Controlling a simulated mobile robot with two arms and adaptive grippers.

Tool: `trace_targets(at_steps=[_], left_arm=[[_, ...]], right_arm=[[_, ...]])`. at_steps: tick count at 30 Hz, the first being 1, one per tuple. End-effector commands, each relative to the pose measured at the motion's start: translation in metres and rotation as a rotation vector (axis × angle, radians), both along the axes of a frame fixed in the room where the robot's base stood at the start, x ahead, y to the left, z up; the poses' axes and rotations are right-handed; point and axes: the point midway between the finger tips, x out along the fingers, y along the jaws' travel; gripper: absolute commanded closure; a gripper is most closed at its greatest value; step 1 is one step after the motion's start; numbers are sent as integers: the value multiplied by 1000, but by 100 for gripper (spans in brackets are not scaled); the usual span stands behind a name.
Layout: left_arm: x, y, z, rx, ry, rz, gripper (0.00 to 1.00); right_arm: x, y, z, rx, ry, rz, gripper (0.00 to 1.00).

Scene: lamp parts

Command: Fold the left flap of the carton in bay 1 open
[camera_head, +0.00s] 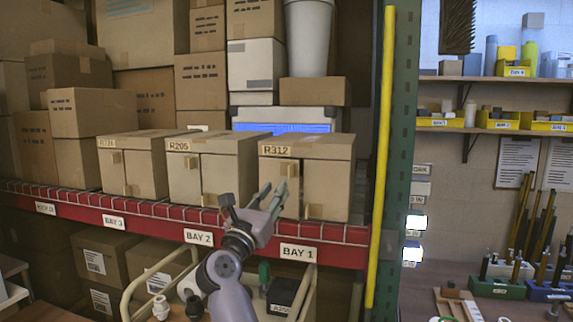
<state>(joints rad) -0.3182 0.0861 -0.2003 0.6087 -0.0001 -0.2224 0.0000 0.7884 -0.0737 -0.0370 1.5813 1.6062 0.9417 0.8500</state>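The bay 1 carton (340,175) is a brown box labelled R312 on the red-edged shelf above the BAY 1 sign (298,252). Its front has two flaps that look closed, each with a small tab. The left flap (270,172) is partly covered by my gripper's fingers; its tab (290,168) shows above them. Whether a fingertip touches the flap I cannot tell.
A yellow post (381,160) and green upright (402,140) bound the shelf on the right. A cart rail (150,275) is below.

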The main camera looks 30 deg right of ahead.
Motion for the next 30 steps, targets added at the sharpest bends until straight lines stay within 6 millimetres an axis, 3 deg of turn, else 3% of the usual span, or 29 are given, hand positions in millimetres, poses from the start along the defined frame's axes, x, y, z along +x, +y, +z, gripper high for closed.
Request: trace_targets(at_steps=[1, 6, 12, 25, 30], left_arm=[[7, -1, 10, -1, -11, 0, 60], [32, -5, 26, -9, -48, 1, 60], [34, -9, 35, -13, -50, 3, 60], [18, -8, 36, -11, -25, 3, 60], [18, -8, 36, -10, -26, 3, 60]], right_arm=[[6, -10, 11, -4, 0, -3, 76], [23, -37, 23, -3, 1, -2, 76], [37, -59, 31, -3, 1, 0, 76], [42, -67, 33, -1, 0, 1, 76], [42, -67, 32, -1, 0, 1, 86]])
